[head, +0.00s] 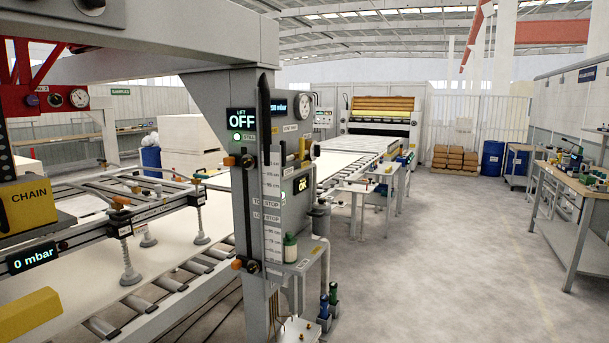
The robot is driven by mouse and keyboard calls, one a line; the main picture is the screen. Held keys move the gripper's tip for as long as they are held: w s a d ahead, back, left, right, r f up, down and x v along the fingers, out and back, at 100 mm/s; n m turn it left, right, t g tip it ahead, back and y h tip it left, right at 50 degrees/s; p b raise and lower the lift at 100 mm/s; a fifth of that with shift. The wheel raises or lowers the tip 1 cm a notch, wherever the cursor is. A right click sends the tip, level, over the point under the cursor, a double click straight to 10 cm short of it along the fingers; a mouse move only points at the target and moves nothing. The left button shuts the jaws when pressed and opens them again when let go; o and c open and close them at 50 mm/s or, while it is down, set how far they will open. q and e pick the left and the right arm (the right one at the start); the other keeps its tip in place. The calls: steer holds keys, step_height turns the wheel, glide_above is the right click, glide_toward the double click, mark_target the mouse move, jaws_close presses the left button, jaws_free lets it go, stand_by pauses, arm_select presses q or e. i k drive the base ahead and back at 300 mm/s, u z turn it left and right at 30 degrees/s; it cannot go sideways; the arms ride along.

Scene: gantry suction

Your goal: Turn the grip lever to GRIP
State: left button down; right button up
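Neither of my grippers is in view. No GRIP label is readable. A suction beam (85,240) with several suction cups (130,272) hangs at the left, and its display reads 0 mbar (36,258).
A roller conveyor (165,285) runs under the beam. A small side table (306,252) holding a green bottle (290,247) stands beside the post. A workbench (575,183) stands at the right. The concrete floor (440,250) between them is clear.

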mark_target(283, 143)
steer(key=z, duration=0.3)
steer(key=i, duration=1.2)
steer(key=z, duration=0.05)
